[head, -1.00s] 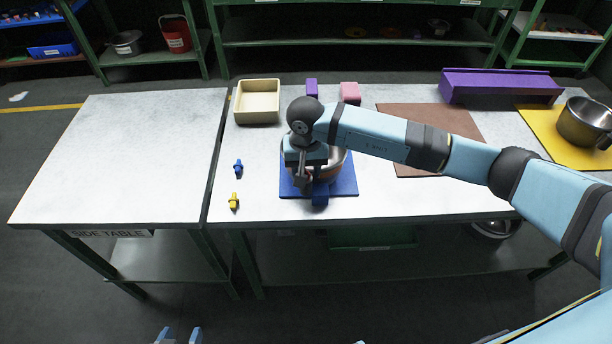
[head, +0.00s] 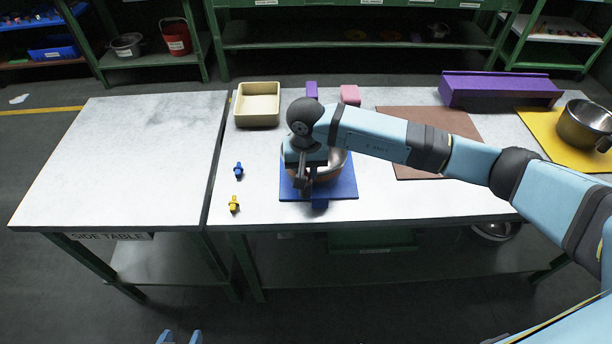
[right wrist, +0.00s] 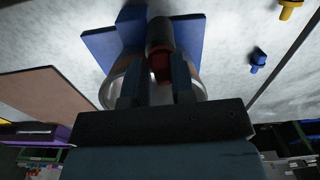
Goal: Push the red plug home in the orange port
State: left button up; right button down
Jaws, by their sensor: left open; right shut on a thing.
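I cannot tell whether this is the red plug or part of the pot's handle. The pot's rim (right wrist: 112,92) shows behind the fingers. I cannot make out an orange port. My left gripper (head: 180,337) is open and empty at the bottom edge of the head view.
A blue plug (head: 238,170) and a yellow plug (head: 234,204) lie left of the mat. A cream tray (head: 257,122), a purple block (head: 311,90) and a pink block (head: 350,94) stand behind. The side table (head: 120,160) is clear.

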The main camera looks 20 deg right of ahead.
aim_at(306, 171)
pick_arm(q)
jog(key=shift+w+r, duration=0.1)
jog(key=shift+r, duration=0.1)
pick_arm(e)
jog(key=shift+r, duration=0.3)
jog(key=shift+r, duration=0.25)
jog(key=shift+r+p, duration=0.6)
jog(key=shift+r, duration=0.75)
pick_arm(q)
jog(key=shift+r+p, duration=0.4)
jog(key=shift+r, duration=0.5)
pick_arm(e)
jog(key=shift+r, duration=1.35)
pick_arm(q)
jog(key=shift+r, duration=0.1)
